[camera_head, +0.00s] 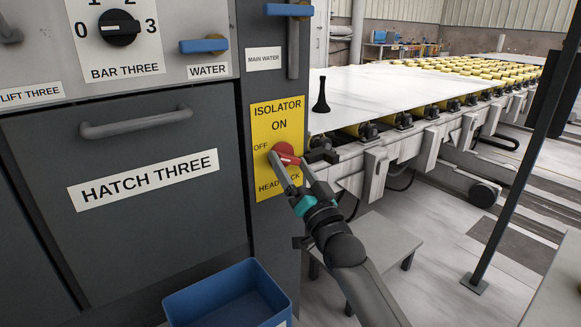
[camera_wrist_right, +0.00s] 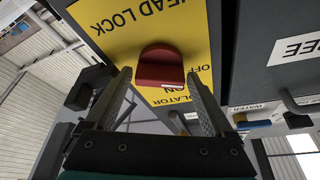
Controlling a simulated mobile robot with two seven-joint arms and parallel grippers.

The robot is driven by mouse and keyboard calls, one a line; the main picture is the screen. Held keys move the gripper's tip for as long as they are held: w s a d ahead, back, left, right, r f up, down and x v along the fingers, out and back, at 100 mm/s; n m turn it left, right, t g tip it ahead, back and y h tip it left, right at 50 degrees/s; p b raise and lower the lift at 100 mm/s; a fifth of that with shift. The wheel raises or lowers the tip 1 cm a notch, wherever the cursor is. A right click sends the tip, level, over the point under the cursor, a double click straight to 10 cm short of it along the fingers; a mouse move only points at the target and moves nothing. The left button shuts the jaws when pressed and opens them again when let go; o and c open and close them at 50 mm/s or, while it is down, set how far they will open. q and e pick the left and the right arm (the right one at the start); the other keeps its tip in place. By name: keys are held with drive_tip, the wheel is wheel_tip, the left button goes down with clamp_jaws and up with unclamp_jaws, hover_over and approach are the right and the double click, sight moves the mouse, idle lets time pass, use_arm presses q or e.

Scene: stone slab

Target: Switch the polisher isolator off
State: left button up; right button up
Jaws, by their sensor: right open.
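The isolator is a red rotary knob (camera_head: 285,154) on a yellow plate (camera_head: 285,110) marked ISOLATOR, ON, OFF and HEAD LOCK, on a dark cabinet post. In the right wrist view the knob (camera_wrist_right: 160,68) appears upside down, with a pale mark at its edge toward the words OFF and ON. My left gripper is not in view.
Left are a BAR THREE dial (camera_head: 119,28), a blue WATER handle (camera_head: 204,46) and the HATCH THREE door (camera_head: 130,190). A blue bin (camera_head: 228,300) stands below. A pale slab (camera_head: 375,90) on a roller line lies right, with a grey low table (camera_head: 385,240) in front.

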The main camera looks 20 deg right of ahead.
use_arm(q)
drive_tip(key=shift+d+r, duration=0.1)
use_arm(e)
drive_tip(key=shift+w+r, duration=0.1)
drive_tip(key=shift+w, duration=0.05)
drive_tip(key=c, duration=1.1)
drive_tip(key=n+y, duration=0.2)
drive_tip(key=n, duration=0.3)
drive_tip(key=shift+d, duration=0.1)
drive_tip(key=shift+w+n+y, duration=0.1)
drive_tip(key=shift+n+y, duration=0.5)
drive_tip(key=shift+n, duration=0.1)
drive_tip(key=shift+n+y, duration=0.4)
drive_tip(key=shift+n, duration=0.4)
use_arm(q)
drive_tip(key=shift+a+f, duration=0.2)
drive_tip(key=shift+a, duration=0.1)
use_arm(e)
drive_tip(key=o, duration=1.1)
drive_tip(key=shift+g, duration=0.3)
